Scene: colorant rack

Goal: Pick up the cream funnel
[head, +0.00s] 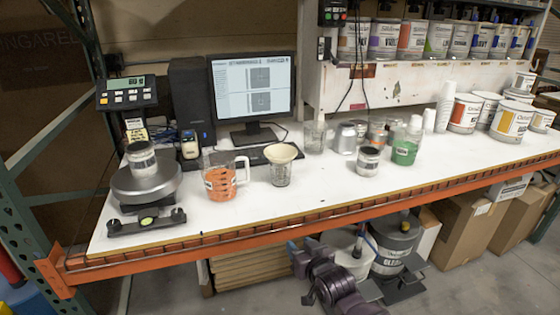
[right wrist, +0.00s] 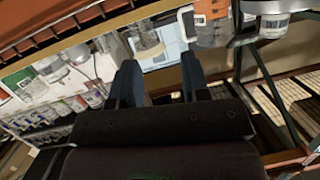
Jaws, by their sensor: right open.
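The cream funnel (head: 281,153) sits mouth up in the top of a clear glass beaker (head: 281,175) on the white bench, in front of the keyboard. My right gripper (head: 410,276) is low in front of the bench's orange edge, right of and below the funnel, well apart from it. In the right wrist view, its two dark fingers (right wrist: 158,70) are spread with nothing between them. That view is turned over, and the glass beaker (right wrist: 145,32) shows beyond the fingertips. My left gripper is not in view.
A measuring jug with orange contents (head: 220,182) stands close left of the beaker. A scale (head: 146,187) with a jar is farther left. A small jar (head: 368,161) and a green bottle (head: 406,151) stand to the right. The orange front beam (head: 300,214) lies between gripper and bench top.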

